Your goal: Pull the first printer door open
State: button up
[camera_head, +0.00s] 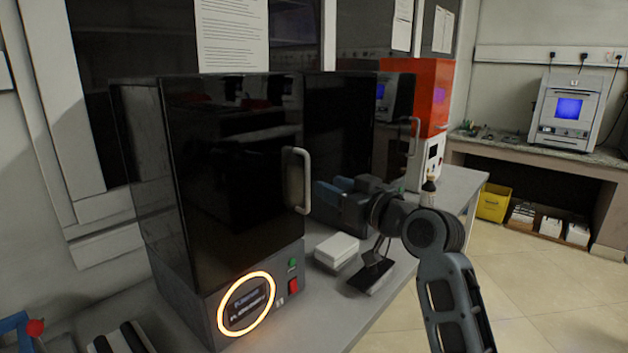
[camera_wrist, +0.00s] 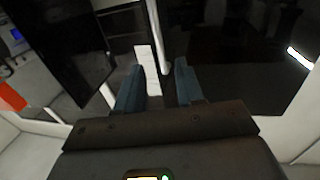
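The first printer (camera_head: 205,180) is a tall dark box on the bench, with a grey base and a glowing ring around its screen. Its glossy black door (camera_head: 225,170) looks shut. The pale upright door handle (camera_head: 299,180) is on the door's right edge. My gripper (camera_head: 328,190) is just right of the handle, its blue fingers pointing towards the printer. In the wrist view my gripper (camera_wrist: 160,68) is open, and the handle (camera_wrist: 157,35) stands ahead between the fingertips' lines. I cannot tell whether any finger touches it.
A second dark printer (camera_head: 340,125) with a handle (camera_head: 415,135) stands behind. A white box (camera_head: 337,248) lies on the bench (camera_head: 345,312) below my gripper. A red-orange device (camera_head: 432,95) is further back. The floor (camera_head: 535,285) to the right is clear.

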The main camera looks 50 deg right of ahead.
aim_at(309, 177)
jog(key=w, duration=0.2)
jog(key=w+p, duration=0.1)
jog(key=w, duration=0.2)
jog(key=w+d, duration=0.1)
jog(key=w, duration=0.1)
jog(key=shift+w+d, duration=0.1)
jog(key=shift+w, duration=0.1)
grip_shut()
dwell(0.5)
